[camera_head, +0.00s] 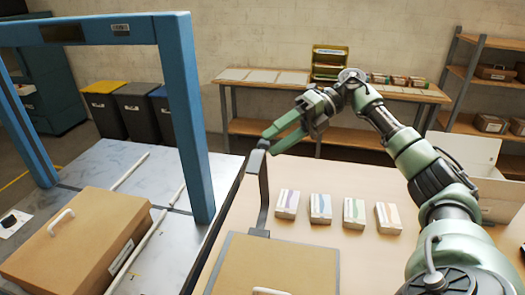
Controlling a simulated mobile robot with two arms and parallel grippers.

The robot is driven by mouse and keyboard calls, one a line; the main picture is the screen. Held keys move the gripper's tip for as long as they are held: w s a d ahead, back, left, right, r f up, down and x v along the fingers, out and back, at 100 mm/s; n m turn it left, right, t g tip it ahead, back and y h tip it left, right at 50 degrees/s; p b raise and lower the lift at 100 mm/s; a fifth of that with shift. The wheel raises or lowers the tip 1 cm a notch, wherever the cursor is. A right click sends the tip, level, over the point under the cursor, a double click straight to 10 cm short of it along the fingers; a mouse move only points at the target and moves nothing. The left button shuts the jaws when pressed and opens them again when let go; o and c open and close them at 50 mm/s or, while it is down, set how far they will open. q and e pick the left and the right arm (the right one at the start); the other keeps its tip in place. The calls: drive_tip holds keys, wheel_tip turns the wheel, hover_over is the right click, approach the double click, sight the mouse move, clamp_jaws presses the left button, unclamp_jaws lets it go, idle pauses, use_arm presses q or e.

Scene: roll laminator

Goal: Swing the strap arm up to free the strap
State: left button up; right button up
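The dark strap arm (263,190) stands upright in the middle of the head view, beside a cardboard box (285,268) with a dark edge band. Its upper end has a small dark knob. My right gripper (269,144), with green fingers, reaches in from the right at the height of this knob. The fingers are apart, with the knob at their tips. Whether they touch it cannot be told. My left gripper is out of view. I cannot make out a separate strap for certain.
A blue frame (182,110) stands left of the strap arm. A second cardboard box (80,240) with a white handle lies on the grey surface at left. Several small cartons (320,208) stand in a row on the tan table (330,178). A bench (290,85) stands behind.

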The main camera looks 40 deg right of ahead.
drive_tip(key=shift+d+r, duration=0.15)
drive_tip(key=shift+d, duration=0.1)
drive_tip(key=p+v, duration=0.6)
drive_tip(key=v, duration=0.2)
drive_tip(key=shift+d, duration=0.5)
drive_tip(key=shift+f, duration=0.25)
drive_tip(key=shift+w, duration=0.1)
idle(0.7)
